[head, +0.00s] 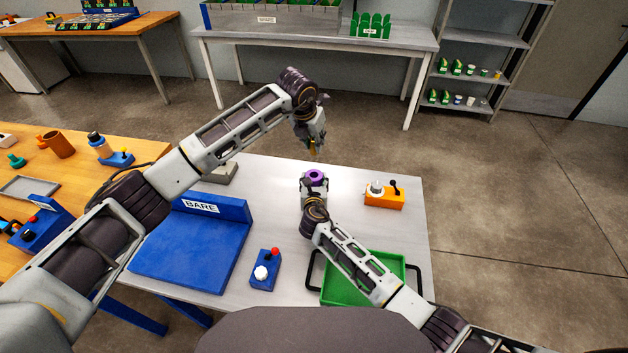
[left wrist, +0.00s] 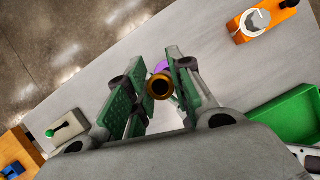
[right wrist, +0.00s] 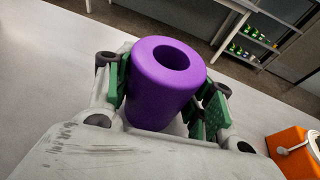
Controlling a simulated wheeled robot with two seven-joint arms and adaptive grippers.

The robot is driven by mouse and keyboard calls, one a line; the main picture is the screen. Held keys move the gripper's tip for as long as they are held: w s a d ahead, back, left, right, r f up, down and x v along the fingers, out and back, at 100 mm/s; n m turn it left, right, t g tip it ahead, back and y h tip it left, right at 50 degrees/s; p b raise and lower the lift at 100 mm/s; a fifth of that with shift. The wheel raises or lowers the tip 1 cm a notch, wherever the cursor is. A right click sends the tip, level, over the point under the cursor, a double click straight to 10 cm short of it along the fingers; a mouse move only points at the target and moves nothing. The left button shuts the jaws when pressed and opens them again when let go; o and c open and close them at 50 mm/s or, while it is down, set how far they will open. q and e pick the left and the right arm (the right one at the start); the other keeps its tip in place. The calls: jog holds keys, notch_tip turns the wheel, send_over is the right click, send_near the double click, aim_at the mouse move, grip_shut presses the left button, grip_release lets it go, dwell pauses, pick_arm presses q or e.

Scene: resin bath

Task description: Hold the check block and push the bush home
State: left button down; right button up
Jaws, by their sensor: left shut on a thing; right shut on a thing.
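The purple check block (head: 316,175) stands upright between the fingers of my right gripper (head: 313,183), which is shut on it. In the right wrist view the purple block (right wrist: 166,82) shows its round top hole, which looks empty. My left gripper (head: 317,140) is shut on a small brass-coloured bush (left wrist: 159,87), with its open round end facing the left wrist camera. The left gripper is above and beyond the block in the head view. Part of the purple block (left wrist: 178,65) shows behind the bush in the left wrist view. The bush appears apart from the block.
On the light table (head: 270,215) are a blue BARE fixture (head: 190,250), a blue box with a red-knobbed lever (head: 264,268), an orange box with a black lever (head: 384,197) and a green tray (head: 350,290). A wooden bench (head: 80,170) stands at left.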

aim_at(314, 153)
pick_arm(q)
jog(key=shift+f, duration=0.1)
dwell(0.4)
jog(key=shift+f, duration=3.05)
jog(key=shift+f, duration=0.1)
jog(key=shift+f, duration=1.75)
jog(key=shift+f, duration=0.65)
jog(key=c, duration=1.3)
grip_release()
jog(key=shift+o, duration=0.2)
jog(key=shift+r, duration=0.1)
